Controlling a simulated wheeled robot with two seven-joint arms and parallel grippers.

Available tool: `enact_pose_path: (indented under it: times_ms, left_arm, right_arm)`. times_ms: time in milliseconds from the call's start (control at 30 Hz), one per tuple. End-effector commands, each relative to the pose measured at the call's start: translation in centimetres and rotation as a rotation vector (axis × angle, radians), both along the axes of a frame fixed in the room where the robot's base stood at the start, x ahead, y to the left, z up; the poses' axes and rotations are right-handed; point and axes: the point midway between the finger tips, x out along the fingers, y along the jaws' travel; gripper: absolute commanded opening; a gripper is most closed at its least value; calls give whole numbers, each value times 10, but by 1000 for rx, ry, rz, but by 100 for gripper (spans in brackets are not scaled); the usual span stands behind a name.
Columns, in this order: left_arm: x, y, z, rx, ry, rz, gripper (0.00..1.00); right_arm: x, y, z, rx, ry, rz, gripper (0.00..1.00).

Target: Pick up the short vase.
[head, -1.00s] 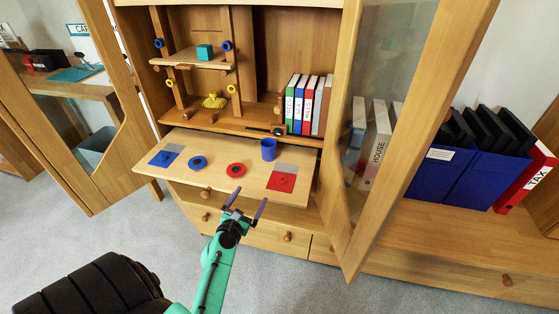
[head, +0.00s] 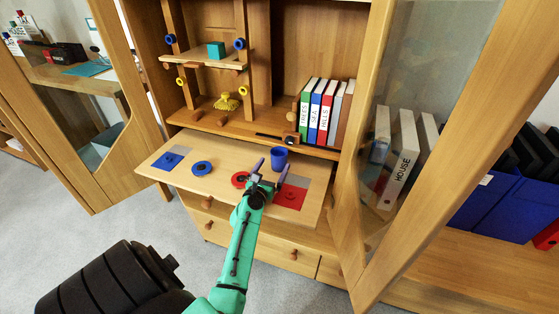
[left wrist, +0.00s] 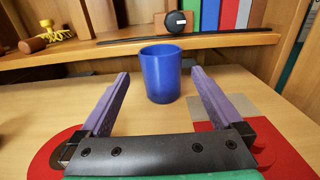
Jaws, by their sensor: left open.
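The short vase, a plain blue open-topped cylinder (head: 279,159), stands upright on the pulled-out wooden board (head: 222,183). My left gripper (head: 272,170) is open and low over the board, just in front of the vase. In the left wrist view the vase (left wrist: 161,75) stands ahead, between the lines of the two purple fingers (left wrist: 161,88). The fingers look short of it or just at its near side, and nothing is held. My right gripper is not in view.
On the board lie a blue ring (head: 202,168), a red ring (head: 240,180) partly behind my arm, a blue square (head: 167,161) and a red square (head: 291,197). Books (head: 322,112) stand on the shelf behind. An open glass door (head: 385,130) is at the right.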

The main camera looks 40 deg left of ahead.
Motion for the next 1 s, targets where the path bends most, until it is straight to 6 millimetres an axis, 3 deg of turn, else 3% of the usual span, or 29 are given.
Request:
enact_pose_path:
  times_ms: [300,533,567,800,1000]
  left_arm:
    - [50,16,-4,2,1,0,100]
    - [55,17,-3,2,2,0,100]
    - [55,17,-3,2,2,0,96]
    - [54,17,-3,2,2,0,5]
    - [54,17,-2,2,1,1,5]
  right_arm:
    - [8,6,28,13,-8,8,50]
    - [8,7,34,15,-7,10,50]
    - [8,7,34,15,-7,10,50]
    - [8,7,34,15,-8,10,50]
    - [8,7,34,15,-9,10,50]
